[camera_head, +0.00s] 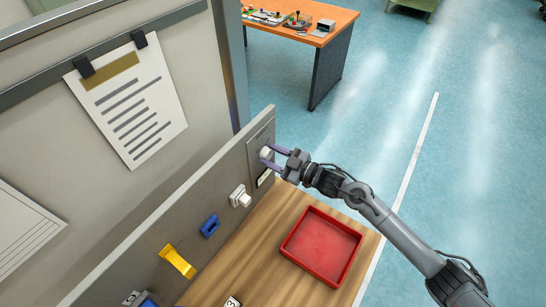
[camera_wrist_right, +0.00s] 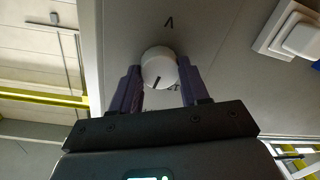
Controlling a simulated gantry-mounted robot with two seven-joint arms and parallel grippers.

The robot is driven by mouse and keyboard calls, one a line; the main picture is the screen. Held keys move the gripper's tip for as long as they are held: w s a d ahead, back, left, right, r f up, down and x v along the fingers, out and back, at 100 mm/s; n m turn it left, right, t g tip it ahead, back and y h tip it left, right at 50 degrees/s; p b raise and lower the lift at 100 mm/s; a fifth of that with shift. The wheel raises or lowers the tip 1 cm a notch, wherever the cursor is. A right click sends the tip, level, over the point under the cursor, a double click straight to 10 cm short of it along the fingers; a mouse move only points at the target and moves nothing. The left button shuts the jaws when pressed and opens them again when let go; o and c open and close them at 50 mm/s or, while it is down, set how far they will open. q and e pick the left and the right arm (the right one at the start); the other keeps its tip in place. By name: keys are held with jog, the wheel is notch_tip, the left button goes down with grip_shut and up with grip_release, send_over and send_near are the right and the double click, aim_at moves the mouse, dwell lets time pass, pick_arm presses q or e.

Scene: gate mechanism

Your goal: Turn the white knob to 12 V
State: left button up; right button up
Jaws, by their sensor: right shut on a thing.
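The white knob (camera_head: 266,153) sits near the right end of the grey panel (camera_head: 262,127) in the head view. My right gripper (camera_head: 272,157) reaches it from the right, with its two purple fingers on either side. In the right wrist view the round white knob (camera_wrist_right: 158,70) lies between the fingers of my right gripper (camera_wrist_right: 160,84), shut on it. A dark pointer line on the knob's face runs toward the gripper side. My left gripper is not in view.
A white switch (camera_head: 240,196), a blue part (camera_head: 210,226) and a yellow handle (camera_head: 177,262) line the panel. A red tray (camera_head: 322,246) rests on the wooden tabletop (camera_head: 283,205) below. Open floor lies to the right.

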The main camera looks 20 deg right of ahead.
jog(key=n+b, duration=0.1)
jog(key=n, duration=0.3)
jog(key=shift+f+n+b, duration=0.15)
jog(key=shift+n+b, duration=0.15)
jog(key=shift+b, duration=0.05)
jog(key=n+h+b, duration=0.1)
jog(key=n+b, duration=0.1)
jog(key=n, duration=0.2)
jog(key=shift+a+n, duration=0.1)
jog(key=shift+n, duration=0.3)
jog(key=shift+s, duration=0.1)
jog(key=o, duration=1.1)
jog(key=shift+c, duration=0.2)
